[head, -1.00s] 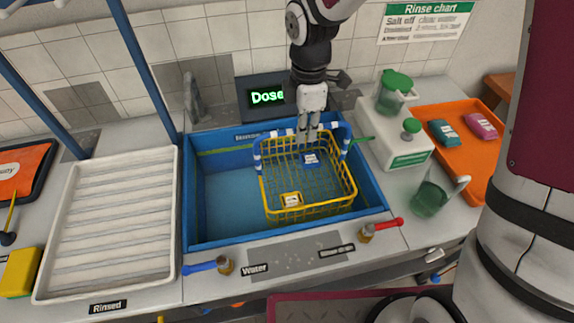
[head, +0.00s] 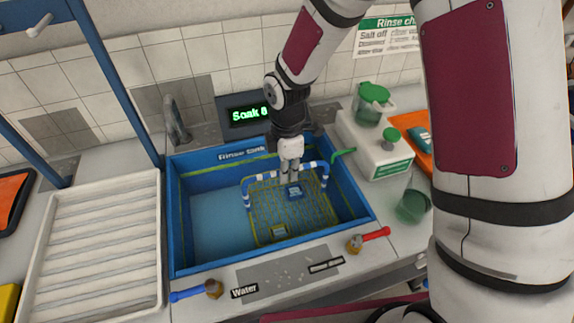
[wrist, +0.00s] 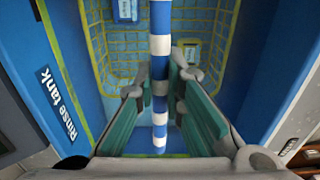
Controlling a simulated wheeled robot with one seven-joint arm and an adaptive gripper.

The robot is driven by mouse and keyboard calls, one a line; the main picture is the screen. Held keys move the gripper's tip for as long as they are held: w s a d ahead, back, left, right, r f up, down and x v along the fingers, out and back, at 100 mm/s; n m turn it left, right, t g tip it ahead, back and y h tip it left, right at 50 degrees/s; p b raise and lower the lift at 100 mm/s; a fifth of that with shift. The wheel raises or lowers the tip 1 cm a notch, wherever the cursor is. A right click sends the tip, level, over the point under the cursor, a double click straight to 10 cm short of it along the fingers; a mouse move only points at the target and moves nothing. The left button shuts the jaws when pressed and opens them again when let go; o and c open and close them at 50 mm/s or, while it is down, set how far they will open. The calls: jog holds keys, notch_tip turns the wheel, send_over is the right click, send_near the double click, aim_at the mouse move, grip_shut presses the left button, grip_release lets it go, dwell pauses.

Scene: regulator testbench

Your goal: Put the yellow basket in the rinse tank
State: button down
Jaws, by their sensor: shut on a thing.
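The yellow wire basket (head: 298,222) is down inside the blue rinse tank (head: 272,255), in its right part, and looks tinted by the water. A blue item (head: 294,192) and a yellowish item (head: 279,231) lie in it. Its blue-and-white striped handle (head: 262,179) stands above it. My gripper (head: 290,172) is shut on the handle, at the tank's far side. In the wrist view the striped handle (wrist: 160,45) runs between my fingers (wrist: 160,95), with the basket (wrist: 112,55) below. I cannot tell whether the basket touches the tank floor.
A white ribbed drain tray (head: 100,250) stands left of the tank. A dosing unit (head: 378,150) with a green spout and a green jug (head: 412,206) are to the right. Blue (head: 198,291) and red (head: 368,240) valves are at the front edge. A screen (head: 246,115) reads "Soak".

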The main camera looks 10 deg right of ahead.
jog(key=c, duration=2.1)
grip_release()
jog(key=shift+f, duration=0.1)
jog(key=o, duration=0.4)
jog(key=s+d+r+m+t, duration=0.1)
jog(key=s+d+r+m, duration=0.1)
jog(key=r, duration=0.8)
jog(key=s+d+r+m, duration=0.1)
jog(key=d+r+m, duration=0.15)
jog(key=r, duration=0.65)
jog(key=s+d+r+m+t, duration=0.1)
jog(key=s+d+r+m, duration=0.2)
jog(key=s+m, duration=0.2)
jog(key=s+d+r+m+t, duration=0.1)
jog(key=s+d+r+m, duration=0.1)
jog(key=s+m, duration=0.3)
jog(key=s+d+r+m+t, duration=0.1)
jog(key=s+d+r+m, duration=0.2)
jog(key=s, duration=0.5)
jog(key=shift+s+d+r+m+t, duration=0.2)
jog(key=shift+d+m, duration=0.25)
jog(key=shift+m, duration=0.25)
jog(key=shift+s+d+r+m+t, duration=0.1)
jog(key=shift+d+r+m+t, duration=0.1)
jog(key=shift+d+m, duration=0.35)
